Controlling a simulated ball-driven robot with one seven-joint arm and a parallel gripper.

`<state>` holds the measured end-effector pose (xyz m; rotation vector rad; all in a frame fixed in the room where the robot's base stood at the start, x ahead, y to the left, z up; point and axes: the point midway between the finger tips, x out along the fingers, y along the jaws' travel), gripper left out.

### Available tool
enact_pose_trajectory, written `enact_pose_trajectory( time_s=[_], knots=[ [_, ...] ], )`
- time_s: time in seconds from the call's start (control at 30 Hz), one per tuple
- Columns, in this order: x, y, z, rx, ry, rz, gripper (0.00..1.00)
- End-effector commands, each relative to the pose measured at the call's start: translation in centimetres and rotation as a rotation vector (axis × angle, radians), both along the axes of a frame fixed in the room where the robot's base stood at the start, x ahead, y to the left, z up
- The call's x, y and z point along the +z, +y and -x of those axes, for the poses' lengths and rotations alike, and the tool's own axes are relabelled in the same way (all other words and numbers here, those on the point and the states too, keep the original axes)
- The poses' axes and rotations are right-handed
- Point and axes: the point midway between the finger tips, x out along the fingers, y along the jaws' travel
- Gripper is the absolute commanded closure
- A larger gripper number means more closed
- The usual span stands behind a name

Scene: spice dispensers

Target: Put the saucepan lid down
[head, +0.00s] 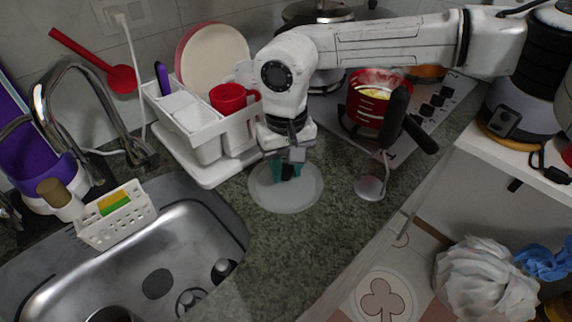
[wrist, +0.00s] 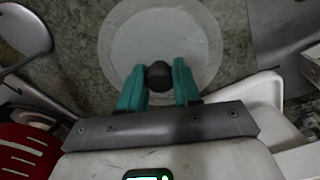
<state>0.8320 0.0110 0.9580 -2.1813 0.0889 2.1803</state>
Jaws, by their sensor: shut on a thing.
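The saucepan lid (head: 286,196) is a round, pale, translucent disc with a dark knob. It appears level, over the speckled counter between the dish rack and the stove. I cannot tell whether its rim touches the counter. My gripper (head: 287,172) points down over the lid's centre, its teal fingers at the knob. In the wrist view the lid (wrist: 160,32) fills the upper middle, and the fingers (wrist: 159,78) are closed on both sides of the black knob (wrist: 159,75). The fingertips partly hide the knob in the head view.
A white dish rack (head: 205,170) with a red cup (head: 229,98) stands close left of the lid. A metal utensil with a black handle (head: 395,115) is close right. A red pot (head: 368,108) sits on the stove behind. The sink (head: 130,262) lies front left. Counter in front is clear.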

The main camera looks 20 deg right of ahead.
Motion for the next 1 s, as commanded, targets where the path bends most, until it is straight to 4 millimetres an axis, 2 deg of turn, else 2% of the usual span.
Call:
enact_pose_trajectory(
  time_s=[0.07,0.1,0.33,0.67,0.77,1.0],
  knots=[
    [-0.3,0.0,0.0,0.0,0.0,0.0,1.0],
    [-0.2,0.0,0.0,0.0,0.0,0.0,0.64],
    [-0.2,0.0,0.0,0.0,0.001,0.0,0.42],
    [0.3,0.0,0.0,0.0,0.0,0.0,0.42],
    [1.5,-0.1,-0.1,0.0,-0.003,0.002,0.42],
    [6.4,-0.1,-0.1,0.0,-0.004,0.002,0.42]
  ],
)
